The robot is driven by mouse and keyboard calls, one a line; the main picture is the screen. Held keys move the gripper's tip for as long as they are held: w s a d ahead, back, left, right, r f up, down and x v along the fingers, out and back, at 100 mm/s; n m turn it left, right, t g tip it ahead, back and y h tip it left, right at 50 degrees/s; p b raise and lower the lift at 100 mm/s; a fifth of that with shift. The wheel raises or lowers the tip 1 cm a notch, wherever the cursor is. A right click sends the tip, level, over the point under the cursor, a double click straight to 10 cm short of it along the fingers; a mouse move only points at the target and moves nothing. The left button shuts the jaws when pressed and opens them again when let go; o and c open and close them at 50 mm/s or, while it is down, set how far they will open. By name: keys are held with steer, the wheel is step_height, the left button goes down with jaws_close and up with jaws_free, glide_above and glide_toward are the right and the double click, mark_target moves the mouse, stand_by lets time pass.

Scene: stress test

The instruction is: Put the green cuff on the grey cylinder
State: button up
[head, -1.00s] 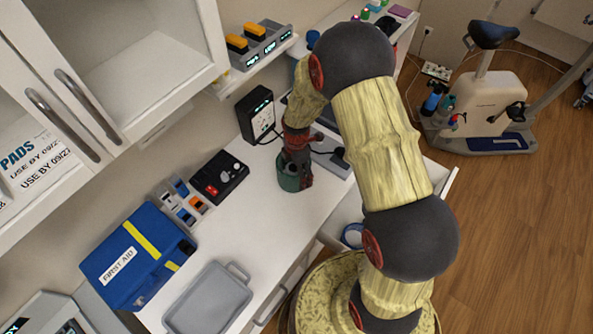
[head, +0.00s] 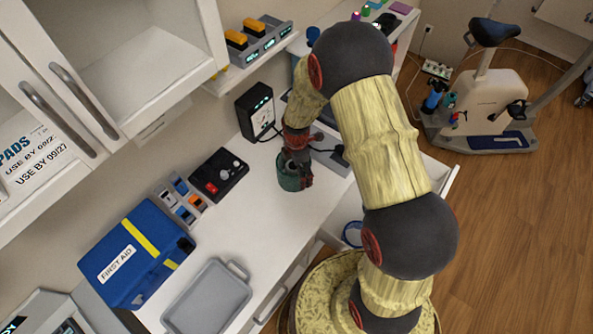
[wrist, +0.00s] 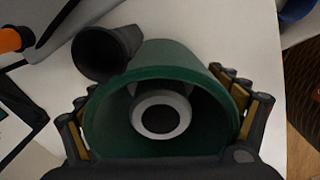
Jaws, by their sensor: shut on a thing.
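The green cuff (head: 289,181) is in my gripper (head: 298,163), low over the white counter; I cannot tell whether it touches the counter. In the wrist view the cuff (wrist: 170,62) sits between the two fingers of my gripper (wrist: 165,115), one on each side, with its opening facing the camera. Through the opening a pale grey ring with a dark centre (wrist: 161,115) shows. It may be the end of the grey cylinder, but I cannot tell, nor how deep it sits. A dark round tube (wrist: 103,52) stands beside the cuff.
A black box with a lit display (head: 256,112) and a black control box (head: 219,175) stand behind and left. A blue first aid case (head: 137,255) and a grey tray (head: 207,300) are nearer. The white counter (head: 250,222) is bare between the tray and my gripper.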

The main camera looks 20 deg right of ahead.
steer(key=o, duration=1.5)
step_height(320, 180, up, 12)
